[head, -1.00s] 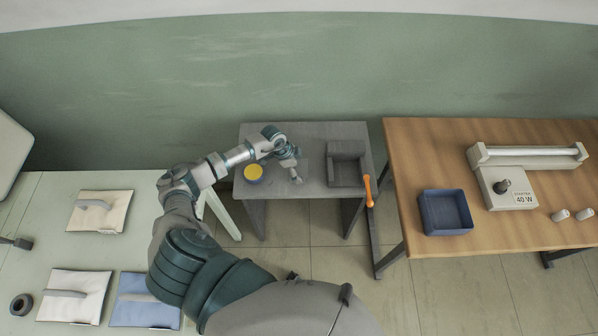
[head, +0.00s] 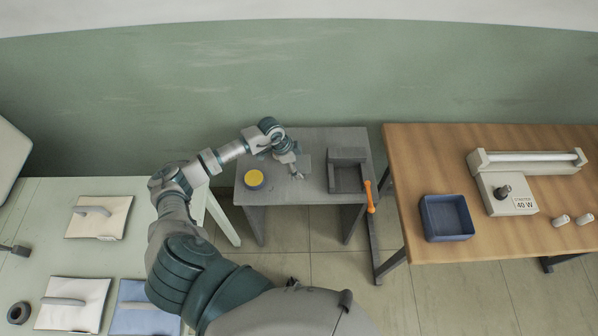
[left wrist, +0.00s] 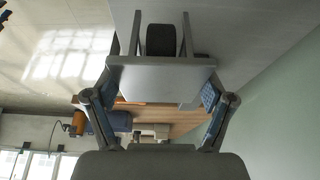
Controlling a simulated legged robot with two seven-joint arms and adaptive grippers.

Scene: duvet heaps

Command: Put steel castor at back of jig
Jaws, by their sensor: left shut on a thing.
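My left gripper (head: 294,170) hangs over the middle of the small grey table, left of the jig. In the left wrist view my left gripper (left wrist: 158,94) is shut on the steel castor (left wrist: 160,76), with a finger at each side of its pale grey plate. Two prongs and a dark wheel-like part show beyond the plate. In the head view the castor is too small to make out clearly. What seems to be the jig is a dark grey box-like fixture (head: 347,184) with a raised block at its back. My right gripper is not in view.
The grey table (head: 312,192) also bears a yellow-topped round tin (head: 254,179) at left; an orange handle (head: 369,196) is at its right edge. A wooden table (head: 420,160) with a blue tray (head: 446,236) and a lamp unit (head: 505,185) stands right. A pale table (head: 40,205) stands left.

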